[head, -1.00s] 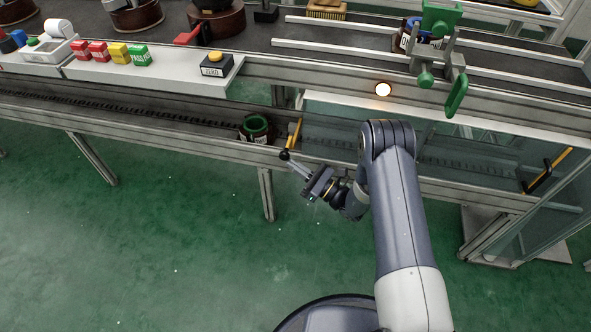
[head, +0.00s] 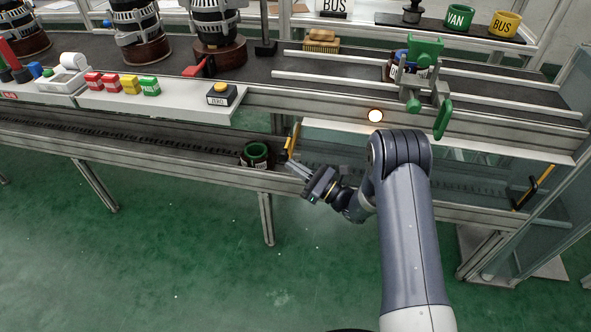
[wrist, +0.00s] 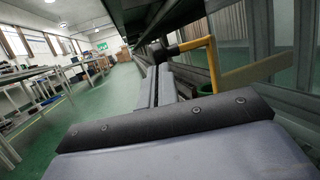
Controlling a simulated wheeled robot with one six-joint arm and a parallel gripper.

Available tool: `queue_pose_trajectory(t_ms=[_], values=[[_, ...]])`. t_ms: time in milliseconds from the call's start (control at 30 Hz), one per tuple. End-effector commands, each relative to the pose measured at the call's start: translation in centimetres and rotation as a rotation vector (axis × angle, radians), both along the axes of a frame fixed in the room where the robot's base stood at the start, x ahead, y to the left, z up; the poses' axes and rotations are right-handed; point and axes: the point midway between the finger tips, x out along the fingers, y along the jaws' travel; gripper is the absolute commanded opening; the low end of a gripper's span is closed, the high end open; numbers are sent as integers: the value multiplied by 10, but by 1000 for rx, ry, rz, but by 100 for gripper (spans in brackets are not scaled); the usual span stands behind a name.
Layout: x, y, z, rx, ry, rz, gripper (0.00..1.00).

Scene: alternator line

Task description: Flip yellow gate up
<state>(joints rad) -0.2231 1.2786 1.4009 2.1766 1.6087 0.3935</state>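The yellow gate (head: 293,137) stands at the lower conveyor in the head view, beside a dark cup with a green rim (head: 255,155). In the wrist view the yellow gate (wrist: 212,62) is a bent bar, with a black knob (wrist: 161,51) on its near end. My gripper (head: 292,167) is just in front of and below the gate's lower end. In the wrist view its fingers (wrist: 158,70) lie close together, with the knob right at their tips. Whether they touch the knob I cannot tell.
A second yellow gate with a black handle (head: 535,187) is at the right end of the lower conveyor (head: 110,141). The green floor (head: 170,250) in front is clear.

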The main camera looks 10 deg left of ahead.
Motion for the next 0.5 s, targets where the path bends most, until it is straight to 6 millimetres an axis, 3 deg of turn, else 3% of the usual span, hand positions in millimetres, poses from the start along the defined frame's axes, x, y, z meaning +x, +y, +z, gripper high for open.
queue_pose_trajectory(t_ms=[267, 500], values=[[1, -2, -5, 1, -5, 1, 0], [1, -20, -35, 0, -1, 1, 0]])
